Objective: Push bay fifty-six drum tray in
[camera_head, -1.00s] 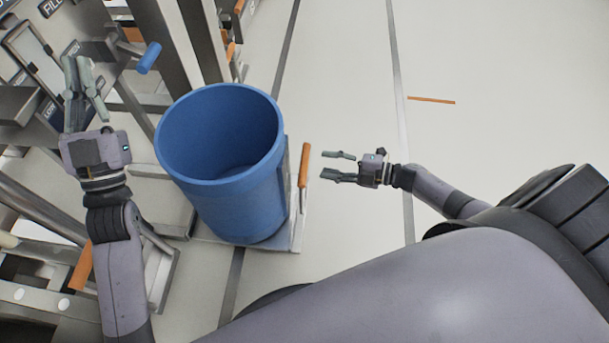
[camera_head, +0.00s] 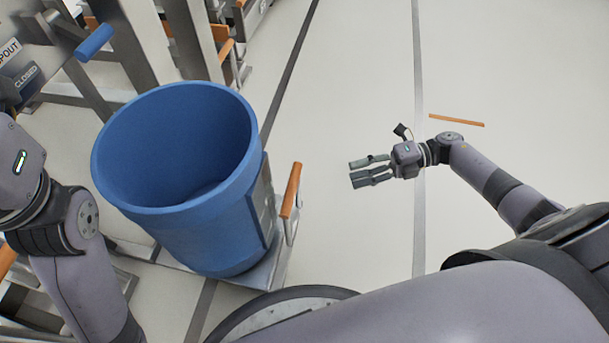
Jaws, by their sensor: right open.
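A blue open-topped drum (camera_head: 205,235) stands upright on a low grey tray (camera_head: 266,272), pulled out from the racks at left. The drum looks empty. An orange handle (camera_head: 291,190) rises on the tray's right side. My right gripper (camera_head: 351,173) is open and empty over the floor, to the right of the handle and apart from it. Its fingers point left towards the handle. My left wrist shows at the left edge, left of the drum, but its fingers are outside the picture.
A blue lever handle (camera_head: 95,42) juts from the rack labelled SPOUT and CLOSED at upper left. Steel posts (camera_head: 195,45) stand behind the drum.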

